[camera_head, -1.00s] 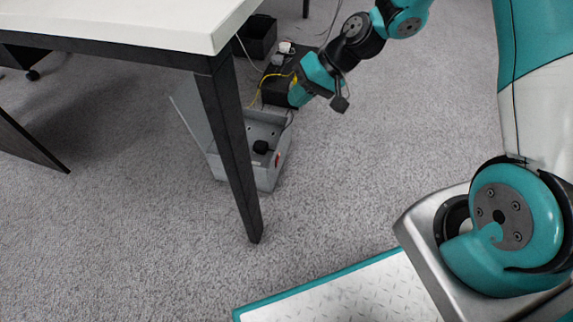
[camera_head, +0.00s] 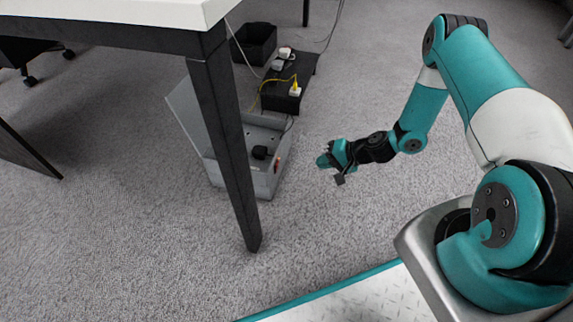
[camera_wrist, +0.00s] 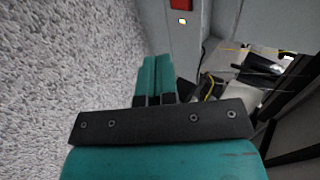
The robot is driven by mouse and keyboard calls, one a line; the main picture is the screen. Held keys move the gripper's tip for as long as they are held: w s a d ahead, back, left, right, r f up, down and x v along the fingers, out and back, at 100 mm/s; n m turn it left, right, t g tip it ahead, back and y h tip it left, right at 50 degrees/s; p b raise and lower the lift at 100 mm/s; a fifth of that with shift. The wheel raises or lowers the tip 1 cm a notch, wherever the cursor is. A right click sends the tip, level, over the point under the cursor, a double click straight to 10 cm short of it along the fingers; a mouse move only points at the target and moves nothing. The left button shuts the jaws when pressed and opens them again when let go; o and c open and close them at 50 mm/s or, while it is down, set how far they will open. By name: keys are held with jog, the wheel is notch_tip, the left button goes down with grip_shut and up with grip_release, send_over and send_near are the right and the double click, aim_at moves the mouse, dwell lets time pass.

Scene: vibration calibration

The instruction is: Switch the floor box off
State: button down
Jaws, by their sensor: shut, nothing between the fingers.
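The floor box (camera_head: 263,183) is a grey open box on the carpet, partly behind the table leg. Its lid (camera_head: 190,112) leans open at the left. A small red switch (camera_head: 278,163) is on its right-hand wall. In the wrist view the red switch (camera_wrist: 182,4) is cut off by the top edge, with a small lit indicator (camera_wrist: 182,21) below it on the grey wall. My gripper (camera_head: 322,161) is shut and empty, to the right of the box and apart from it. Its fingers (camera_wrist: 157,62) point toward the grey wall in the wrist view.
The table leg (camera_head: 226,135) stands in front of the box, under the white tabletop (camera_head: 110,12). Behind the box are a black stand (camera_head: 290,100) with plugs and a yellow cable (camera_head: 271,84), and a black bin (camera_head: 255,42). Carpet right of the box is clear.

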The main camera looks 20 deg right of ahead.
aim_at(277, 167)
jog(key=w+a+r+b+x, duration=0.1)
jog(key=r+b+x, duration=0.1)
jog(key=b+x, duration=0.6)
jog(key=x, duration=0.4)
jog(key=shift+w+a, duration=0.15)
jog(key=shift+a, duration=0.35)
jog(key=shift+d, duration=0.1)
